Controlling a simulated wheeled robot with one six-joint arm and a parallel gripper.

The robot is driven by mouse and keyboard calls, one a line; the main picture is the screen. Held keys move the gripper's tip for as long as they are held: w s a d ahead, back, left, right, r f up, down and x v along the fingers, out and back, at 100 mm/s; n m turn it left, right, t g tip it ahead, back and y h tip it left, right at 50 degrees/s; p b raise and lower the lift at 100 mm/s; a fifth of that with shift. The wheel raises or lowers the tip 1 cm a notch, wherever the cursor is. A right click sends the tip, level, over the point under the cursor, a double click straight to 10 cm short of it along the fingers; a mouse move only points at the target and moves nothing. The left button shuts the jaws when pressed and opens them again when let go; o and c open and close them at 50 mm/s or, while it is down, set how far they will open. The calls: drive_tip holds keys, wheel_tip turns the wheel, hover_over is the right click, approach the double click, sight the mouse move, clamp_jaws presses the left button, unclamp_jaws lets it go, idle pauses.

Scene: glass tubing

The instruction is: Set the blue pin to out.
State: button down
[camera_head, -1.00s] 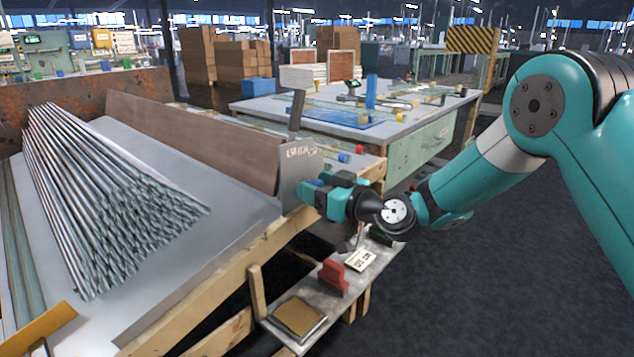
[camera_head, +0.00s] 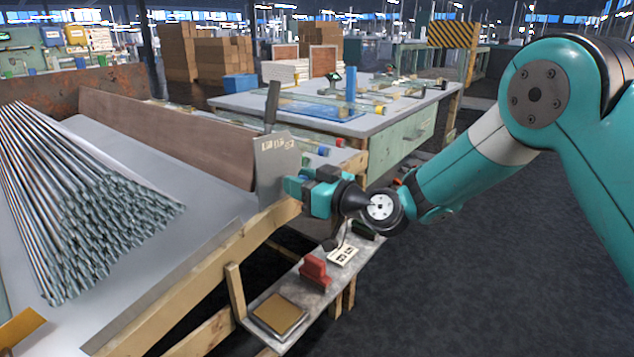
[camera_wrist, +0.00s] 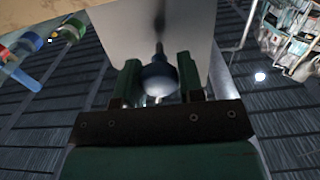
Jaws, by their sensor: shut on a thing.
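My gripper (camera_head: 295,187) is at the right side of an upright grey metal plate (camera_head: 268,178) at the end of the bench. In the wrist view my gripper (camera_wrist: 159,90) has its two green fingers closed on a round dark blue knob, the blue pin (camera_wrist: 157,76). A thin dark stem runs from the knob toward the grey plate (camera_wrist: 125,35). The knob stands apart from the plate face. In the head view my gripper hides the pin.
A sloped bench holds a bundle of glass tubes (camera_head: 110,225). Below it a low shelf bears a red stamp (camera_head: 315,270), a tan pad (camera_head: 279,313) and a white card (camera_head: 343,256). Red, blue and green pieces (camera_wrist: 75,28) lie left in the wrist view. Dark floor is free at right.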

drive_tip(key=shift+s+d, duration=0.1)
drive_tip(key=shift+s, duration=0.05)
drive_tip(key=c, duration=0.8)
unclamp_jaws()
drive_tip(key=b+v, duration=0.4)
drive_tip(key=v, duration=1.3)
drive_tip(key=shift+s+d, duration=0.15)
drive_tip(key=shift+s, duration=0.05)
